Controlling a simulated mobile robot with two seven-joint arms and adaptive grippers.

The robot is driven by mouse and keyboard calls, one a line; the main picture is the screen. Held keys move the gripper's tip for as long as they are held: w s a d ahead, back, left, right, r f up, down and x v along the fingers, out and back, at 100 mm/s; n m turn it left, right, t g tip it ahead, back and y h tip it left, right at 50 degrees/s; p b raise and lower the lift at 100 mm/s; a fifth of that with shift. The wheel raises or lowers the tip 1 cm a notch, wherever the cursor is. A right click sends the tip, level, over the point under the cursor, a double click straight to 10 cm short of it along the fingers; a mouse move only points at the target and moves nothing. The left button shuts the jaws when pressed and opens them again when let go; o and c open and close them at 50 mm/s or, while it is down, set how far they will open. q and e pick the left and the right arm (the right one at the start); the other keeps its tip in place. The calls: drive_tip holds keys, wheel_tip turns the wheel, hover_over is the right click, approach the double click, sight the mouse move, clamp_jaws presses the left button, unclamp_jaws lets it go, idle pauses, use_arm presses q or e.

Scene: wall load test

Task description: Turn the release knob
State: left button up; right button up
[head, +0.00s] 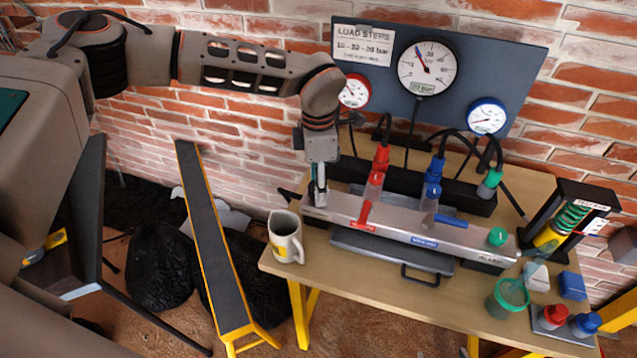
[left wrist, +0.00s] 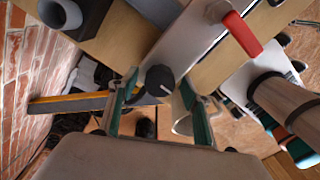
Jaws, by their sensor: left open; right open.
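The release knob (left wrist: 159,80) is black with a white pointer line. In the left wrist view it sits at the near end of the silver block (left wrist: 190,40), between the teal-padded fingers of my open left gripper (left wrist: 158,104). Whether the pads touch it I cannot tell. I see no right gripper or right arm in either view.
A mug (head: 286,237) stands close by on the table's (head: 350,278) left corner. The block carries red (head: 375,180) and blue (head: 432,190) valves with hoses. A gauge board (head: 455,75) stands behind. A green cup (head: 507,298) and bottles are at right. A narrow dark bench (head: 212,240) stands left.

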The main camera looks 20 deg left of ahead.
use_arm(q)
drive_tip(key=c, duration=1.1)
use_arm(e)
drive_tip(key=shift+w+r, duration=0.2)
drive_tip(key=shift+r, duration=0.05)
